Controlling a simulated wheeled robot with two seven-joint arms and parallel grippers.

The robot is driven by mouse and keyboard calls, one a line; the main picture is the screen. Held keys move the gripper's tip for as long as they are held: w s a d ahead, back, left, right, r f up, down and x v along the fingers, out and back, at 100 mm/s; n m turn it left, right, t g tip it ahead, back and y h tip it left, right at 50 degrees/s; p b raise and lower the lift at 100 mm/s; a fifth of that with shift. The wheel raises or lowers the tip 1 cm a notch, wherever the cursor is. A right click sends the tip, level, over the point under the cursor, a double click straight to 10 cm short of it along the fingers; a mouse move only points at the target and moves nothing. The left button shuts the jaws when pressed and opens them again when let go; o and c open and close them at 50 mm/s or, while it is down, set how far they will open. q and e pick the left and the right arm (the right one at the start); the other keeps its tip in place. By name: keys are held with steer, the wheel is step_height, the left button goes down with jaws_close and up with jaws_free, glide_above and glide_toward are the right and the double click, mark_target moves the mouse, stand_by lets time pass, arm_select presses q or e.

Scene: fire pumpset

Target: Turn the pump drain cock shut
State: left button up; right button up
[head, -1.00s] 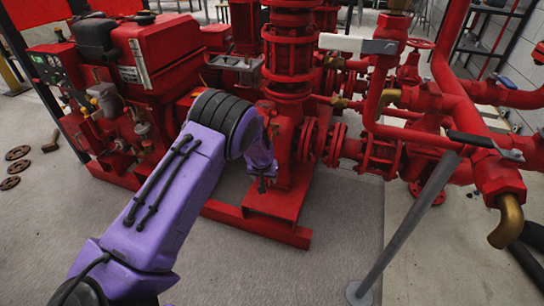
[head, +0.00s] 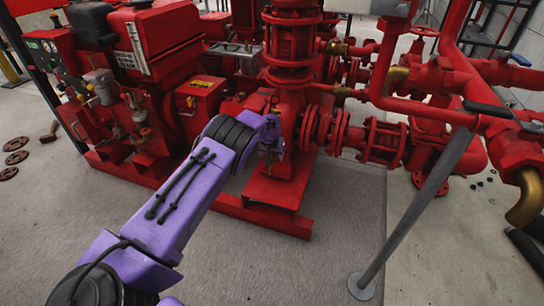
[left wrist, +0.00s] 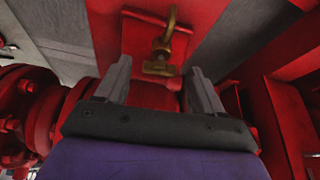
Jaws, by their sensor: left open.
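The brass drain cock (left wrist: 162,45) shows in the left wrist view, in front of a red pump casing. Its flat crosspiece lies nearest me. My left gripper (left wrist: 158,72) is open, with one grey finger on each side of the cock's near end in the picture. The fingers appear apart from the cock, and I cannot tell whether they reach past it. In the head view my left gripper (head: 271,138) is at the lower front of the red pump (head: 283,183), partly hidden by my purple forearm. The cock cannot be made out there. My right gripper is out of view.
The red engine (head: 158,38) stands left of the pump. Flanged red pipes (head: 384,142) and a grey slanted post (head: 415,207) stand to the right. The red base frame (head: 262,218) runs below. The grey floor (head: 285,270) in front is mostly clear.

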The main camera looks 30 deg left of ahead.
arm_select(q)
steer(key=c, duration=1.1)
steer(key=shift+o, duration=0.2)
steer(key=shift+a+m+h, duration=0.1)
steer(key=shift+m+h, duration=0.2)
steer(key=shift+m, duration=0.5)
steer(key=o, duration=1.1)
steer(key=shift+c, duration=0.2)
steer(key=a+p+v, duration=0.1)
steer(key=p+v, duration=0.4)
steer(key=v, duration=0.5)
steer(key=shift+d+r, duration=0.3)
steer(key=shift+d, duration=0.2)
